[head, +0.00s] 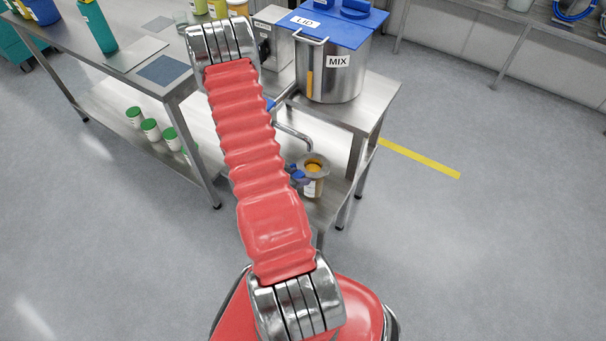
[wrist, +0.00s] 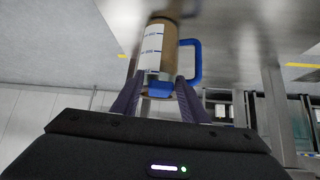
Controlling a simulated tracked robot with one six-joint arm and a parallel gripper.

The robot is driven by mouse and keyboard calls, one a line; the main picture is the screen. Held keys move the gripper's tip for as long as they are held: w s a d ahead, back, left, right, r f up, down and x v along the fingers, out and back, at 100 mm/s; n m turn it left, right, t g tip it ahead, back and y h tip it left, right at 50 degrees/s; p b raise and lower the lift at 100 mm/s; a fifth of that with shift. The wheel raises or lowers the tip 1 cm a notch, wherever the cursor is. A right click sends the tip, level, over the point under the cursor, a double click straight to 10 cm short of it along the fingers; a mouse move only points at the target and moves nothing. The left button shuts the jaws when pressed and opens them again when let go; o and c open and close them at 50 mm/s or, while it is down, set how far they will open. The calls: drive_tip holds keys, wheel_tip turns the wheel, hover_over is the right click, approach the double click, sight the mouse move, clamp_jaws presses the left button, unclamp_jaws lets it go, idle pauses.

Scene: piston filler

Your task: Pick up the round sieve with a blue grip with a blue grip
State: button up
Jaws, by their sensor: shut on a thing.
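The round sieve (head: 323,162) shows in the head view as a grey rim with orange-yellow inside, over a labelled cup on the lower shelf. Blue parts show at its left, partly hidden behind my red arm. In the wrist view, my gripper (wrist: 158,86) has its two dark fingers closed on the sieve's blue grip (wrist: 160,90). The sieve's round part is mostly hidden there. A brownish container with a white label (wrist: 152,48) and a blue handle (wrist: 195,62) is just beyond the fingers. I cannot tell whether the sieve touches it.
A steel tank marked MIX (head: 335,75) with a blue lid (head: 340,25) stands on the steel stand above. A bent metal pipe (head: 295,135) reaches out near the sieve. Table legs (head: 357,165) are close by. Several green-capped jars (head: 151,128) stand on the left shelf.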

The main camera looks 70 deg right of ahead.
drive_tip(key=shift+r, duration=5)
drive_tip(key=shift+w, duration=0.1)
drive_tip(key=w+a+r+n+t+y, duration=0.1)
drive_tip(key=w+a+n+t, duration=0.4)
drive_tip(key=w+a, duration=0.55)
drive_tip(key=w+a+r+n+t, duration=0.2)
drive_tip(key=w+a+n+t, duration=0.35)
drive_tip(key=w, duration=0.85)
drive_tip(key=w+a+r+n+y, duration=0.1)
drive_tip(key=a+n, duration=0.3)
drive_tip(key=a, duration=0.5)
drive_tip(key=w+a+r+n+t+y, duration=0.1)
drive_tip(key=w+a+n+y, duration=0.2)
drive_tip(key=a, duration=0.7)
drive_tip(key=w+a+r+n+y, duration=0.1)
drive_tip(key=w+a+n+y, duration=0.2)
drive_tip(key=a, duration=0.6)
drive_tip(key=shift+w+a+r+n+t, duration=0.2)
drive_tip(key=shift+w+a+n+t, duration=0.2)
drive_tip(key=shift+n, duration=0.45)
